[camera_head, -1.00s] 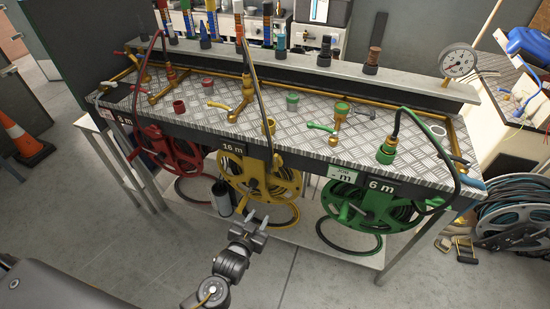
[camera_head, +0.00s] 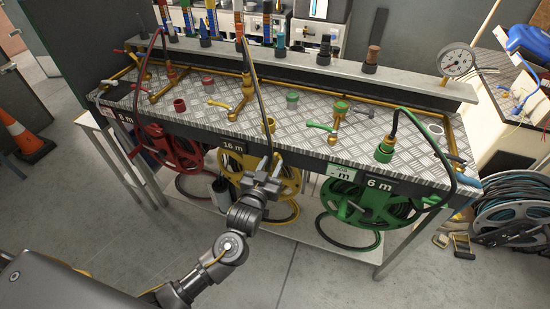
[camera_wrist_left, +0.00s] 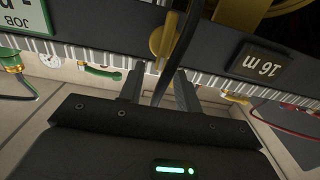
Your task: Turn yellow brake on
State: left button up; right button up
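The yellow hose reel (camera_head: 291,180) hangs below the front edge of the bench, under the 16 m label (camera_head: 232,147). My left gripper (camera_head: 268,166) is in front of it and hides its middle, so I cannot make out the brake in the head view. In the left wrist view, a yellow rounded lever-like part (camera_wrist_left: 163,40) lies just beyond the fingers, with part of the yellow reel (camera_wrist_left: 240,12) at the top. The gripper (camera_wrist_left: 156,85) is open, its fingers apart. A dark hose runs across the view between them; contact cannot be told. My right gripper is not in view.
The red reel (camera_head: 178,148) hangs to the left and the green reel (camera_head: 372,205) to the right. The metal bench top (camera_head: 205,119) carries valves and fittings. A dark hose (camera_head: 259,98) arches over the bench near my gripper. Open floor lies in front.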

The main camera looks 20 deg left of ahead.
aim_at(277, 159)
pick_arm(q)
jog(key=shift+w+d, duration=0.1)
jog(key=shift+w, duration=1.35)
jog(key=shift+c, duration=0.2)
grip_shut()
jog(key=shift+s+d, duration=0.1)
